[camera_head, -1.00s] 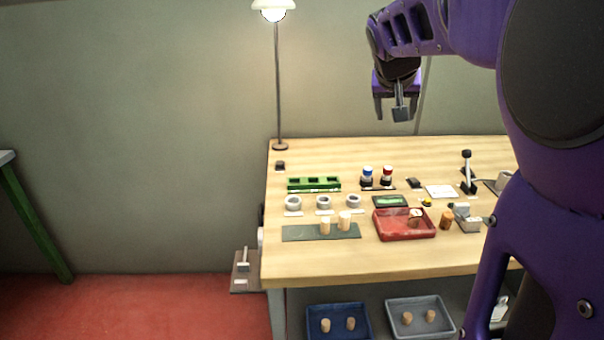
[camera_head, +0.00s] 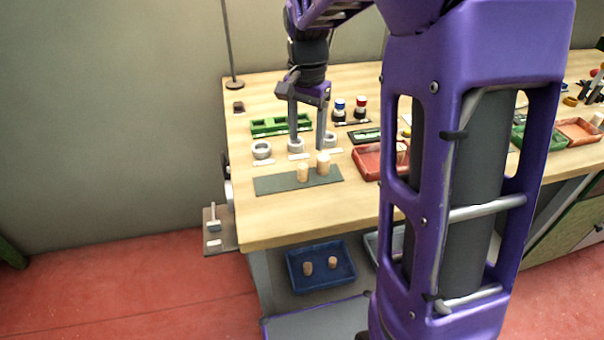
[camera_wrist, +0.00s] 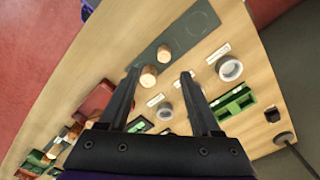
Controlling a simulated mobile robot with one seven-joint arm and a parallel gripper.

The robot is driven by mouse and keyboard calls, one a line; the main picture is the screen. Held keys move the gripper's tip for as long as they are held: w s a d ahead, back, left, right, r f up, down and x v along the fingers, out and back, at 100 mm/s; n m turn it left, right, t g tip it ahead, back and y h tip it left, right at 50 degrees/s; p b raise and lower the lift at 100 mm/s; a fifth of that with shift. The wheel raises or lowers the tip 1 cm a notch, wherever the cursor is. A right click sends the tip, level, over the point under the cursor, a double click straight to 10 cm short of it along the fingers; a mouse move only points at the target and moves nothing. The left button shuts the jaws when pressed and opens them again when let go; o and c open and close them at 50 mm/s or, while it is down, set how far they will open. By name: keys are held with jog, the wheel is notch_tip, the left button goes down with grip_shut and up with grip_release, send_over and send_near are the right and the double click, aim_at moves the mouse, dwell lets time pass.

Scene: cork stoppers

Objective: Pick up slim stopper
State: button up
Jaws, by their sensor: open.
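Two cork stoppers stand upright on a dark mat (camera_head: 265,185) near the front of the bench. The left one looks like the slim stopper (camera_head: 303,172); it also shows in the wrist view (camera_wrist: 164,53). The wider stopper (camera_head: 323,163) stands to its right and shows in the wrist view (camera_wrist: 148,76) close to one fingertip. My gripper (camera_head: 307,143) is open and empty, pointing down above the bench behind the mat. In the wrist view both stoppers appear between or just beyond the fingertips (camera_wrist: 160,72), apart from them.
Grey rings (camera_head: 262,150) stand in a row behind the mat, with a green rack (camera_head: 268,128) behind them. A red tray (camera_head: 372,168) lies right of the mat. A blue bin (camera_head: 320,279) with two corks sits below the bench. Bare wood lies in front of the mat.

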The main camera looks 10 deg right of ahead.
aim_at(303, 165)
notch_tip(303, 165, down, 5)
jog(key=shift+f+b, duration=0.1)
jog(key=shift+b, duration=0.25)
jog(key=shift+w+a+f+b, duration=0.1)
jog(key=shift+f+b, duration=0.1)
jog(key=shift+f, duration=0.65)
jog(key=shift+w+a+f+b, duration=0.1)
jog(key=shift+a+f+b, duration=0.1)
jog(key=shift+f, duration=0.65)
jog(key=shift+a+f+b, duration=0.1)
jog(key=shift+f+b, duration=0.1)
jog(key=shift+f, duration=0.65)
grip_shut()
